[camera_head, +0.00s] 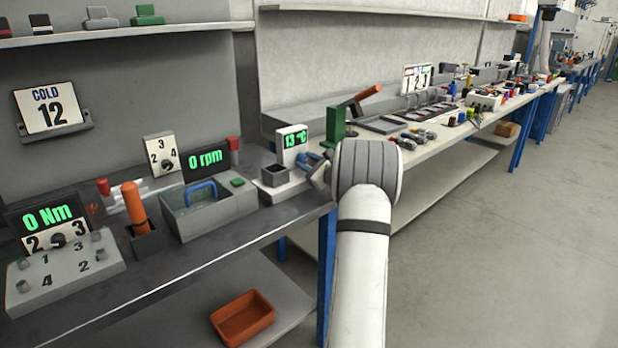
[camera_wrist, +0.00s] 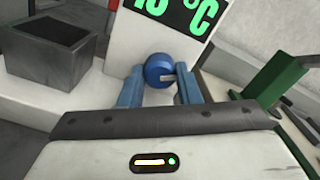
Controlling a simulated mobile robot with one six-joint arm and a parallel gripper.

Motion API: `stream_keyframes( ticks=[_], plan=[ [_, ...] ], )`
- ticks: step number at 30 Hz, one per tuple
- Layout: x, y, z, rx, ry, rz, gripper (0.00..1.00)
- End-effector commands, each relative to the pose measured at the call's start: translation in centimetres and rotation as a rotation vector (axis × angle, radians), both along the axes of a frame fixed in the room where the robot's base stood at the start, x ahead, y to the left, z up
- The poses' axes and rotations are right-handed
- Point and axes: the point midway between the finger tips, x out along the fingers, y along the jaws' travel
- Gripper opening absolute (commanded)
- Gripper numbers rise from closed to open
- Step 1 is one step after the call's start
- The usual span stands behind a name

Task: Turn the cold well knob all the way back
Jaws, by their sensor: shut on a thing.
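The cold well unit (camera_head: 292,186) stands on the bench in the head view, with a small dark grey well box (camera_head: 275,176) on its white base. Its display panel (camera_head: 293,138) reads 13 °C in green. In the wrist view, the round blue knob (camera_wrist: 157,68) with a notch at its right sits just below the display (camera_wrist: 180,15). My gripper (camera_wrist: 160,80) is shut on the knob, one blue finger on each side. The well box (camera_wrist: 60,45) is to the left. In the head view my wrist partly covers this area, and the knob is hard to make out.
A green upright block (camera_head: 336,124) stands close behind and right of the unit. A grey bin with a blue handle (camera_head: 200,192) and an rpm display (camera_head: 206,162) are to the left. A COLD 12 sign (camera_head: 50,108) is on the wall. The floor at right is clear.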

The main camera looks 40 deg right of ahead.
Motion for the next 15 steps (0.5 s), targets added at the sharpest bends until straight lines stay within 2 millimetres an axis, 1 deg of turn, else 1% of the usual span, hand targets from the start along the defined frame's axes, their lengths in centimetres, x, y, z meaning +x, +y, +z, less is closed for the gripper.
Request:
stream_keyframes(
  ticks=[1, 15],
  plan=[
    [-0.06, -0.06, -0.88, -0.047, -0.006, -0.001, 0.07],
    [-0.04, -0.04, -0.92, -0.491, -0.039, -0.001, 0.07]
  ],
)
